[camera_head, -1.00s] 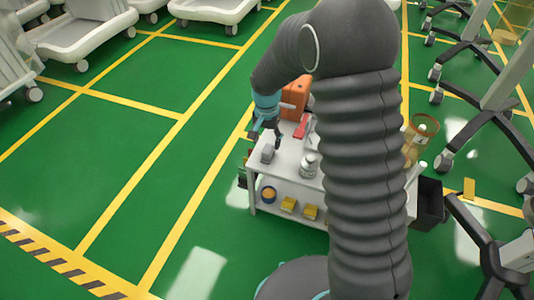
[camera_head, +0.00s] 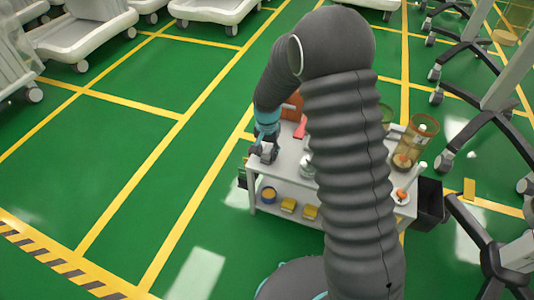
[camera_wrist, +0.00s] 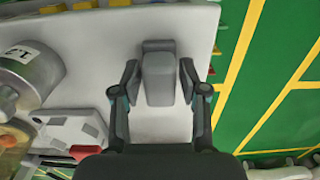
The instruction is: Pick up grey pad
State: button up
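The grey pad (camera_wrist: 158,78) is a small grey block near the edge of the white cart top (camera_wrist: 160,125) in the wrist view. Another grey part shows just beyond it; I cannot tell if it belongs to the pad. My gripper (camera_wrist: 159,82) is open, with one dark finger on each side of the pad and a narrow gap at each side. In the head view my gripper (camera_head: 267,150) is low over the cart's left corner, and the pad is mostly hidden there.
A silver can (camera_wrist: 28,75) and a white box with red marks (camera_wrist: 72,132) stand left in the wrist view. A black bin (camera_head: 430,205) stands at the cart's right.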

aim_at(267, 150)
grip_shut()
notch_tip(267, 150, up, 10)
jog(key=shift+r, duration=0.1)
dwell(0.4)
